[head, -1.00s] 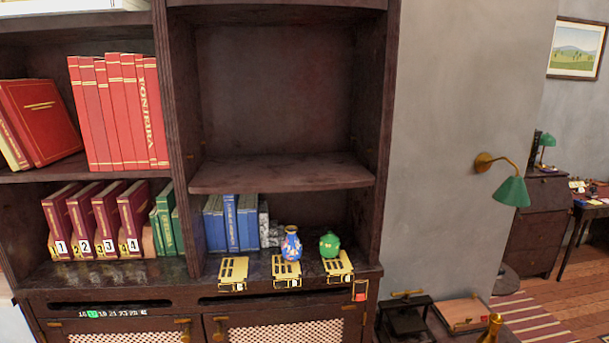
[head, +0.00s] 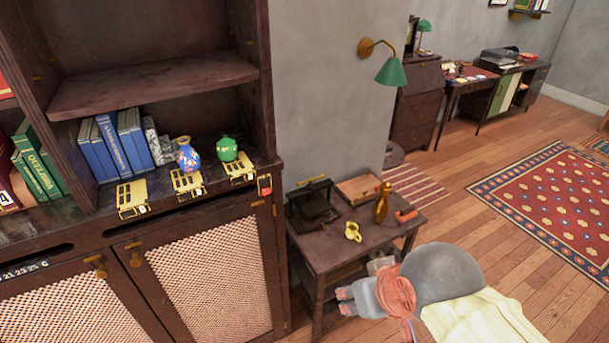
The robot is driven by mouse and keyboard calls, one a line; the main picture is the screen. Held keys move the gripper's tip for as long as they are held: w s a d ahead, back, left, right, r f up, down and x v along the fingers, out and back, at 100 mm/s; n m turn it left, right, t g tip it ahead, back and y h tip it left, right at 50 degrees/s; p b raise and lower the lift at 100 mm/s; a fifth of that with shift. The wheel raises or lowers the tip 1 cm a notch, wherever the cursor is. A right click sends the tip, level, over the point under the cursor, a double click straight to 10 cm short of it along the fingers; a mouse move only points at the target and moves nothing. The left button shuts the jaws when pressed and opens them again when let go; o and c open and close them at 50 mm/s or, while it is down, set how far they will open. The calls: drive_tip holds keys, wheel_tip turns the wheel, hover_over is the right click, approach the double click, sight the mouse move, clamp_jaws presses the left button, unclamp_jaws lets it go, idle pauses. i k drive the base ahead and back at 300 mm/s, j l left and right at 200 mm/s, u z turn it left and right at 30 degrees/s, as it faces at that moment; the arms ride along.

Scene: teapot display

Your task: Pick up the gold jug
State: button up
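A tall gold vessel (head: 382,203) with a narrow neck stands upright on a small dark side table (head: 335,248), right of the bookcase. A smaller, pale gold piece (head: 353,232) with a handle-like shape sits in front of it, to the left. I cannot tell for sure which of the two is the gold jug. My gripper (head: 342,301) shows low in the head view, in front of the table and below both gold pieces in the picture. It touches neither of them. Its fingers look small and blurred, and their opening is unclear.
On the table are also a black device (head: 312,205), a wooden box (head: 362,189) and an orange object (head: 406,215). The bookcase (head: 262,120) stands close on the left, with a blue vase (head: 188,155) and a green pot (head: 227,149). Open wooden floor (head: 450,215) lies to the right.

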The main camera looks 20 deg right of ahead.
sight(351, 231)
drive_tip(key=i+j+z, duration=0.1)
drive_tip(key=i+z, duration=0.25)
drive_tip(key=i+j+z, duration=0.15)
drive_tip(key=z, duration=0.25)
